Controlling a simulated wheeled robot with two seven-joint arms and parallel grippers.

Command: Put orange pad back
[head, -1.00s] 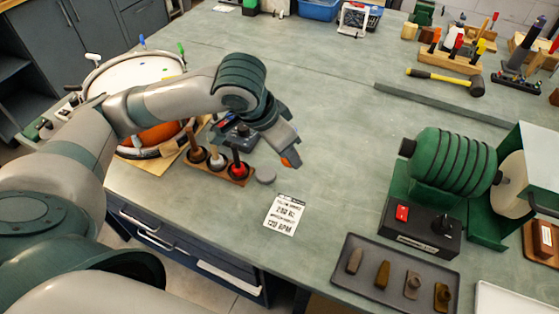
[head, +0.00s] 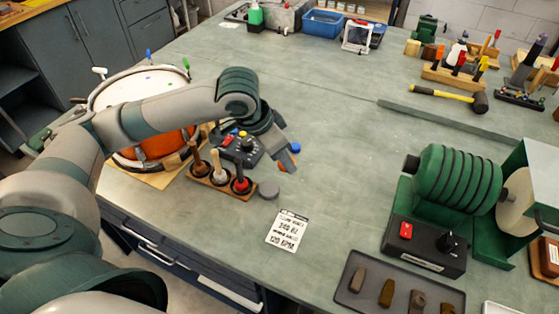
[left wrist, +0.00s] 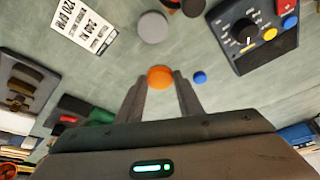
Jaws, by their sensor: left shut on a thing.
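My left gripper (head: 286,164) is over the bench, to the right of the control box (head: 236,146). It is shut on the orange pad (left wrist: 160,77), a small round disc between its fingertips in the left wrist view. In the head view the pad is mostly hidden by the fingers. A blue pad (left wrist: 200,77) is just right of the fingertips in the wrist view and beside the gripper in the head view (head: 295,148). A grey round disc (head: 268,190) lies on the bench in front of the mallet rack. My right gripper is not in view.
A wooden rack (head: 222,182) with upright mallets stands left of the gripper, with a drum (head: 150,140) behind it. A printed card (head: 288,230) lies in front. A green roller machine (head: 455,180) and dark tray (head: 362,298) are at right. The bench centre is clear.

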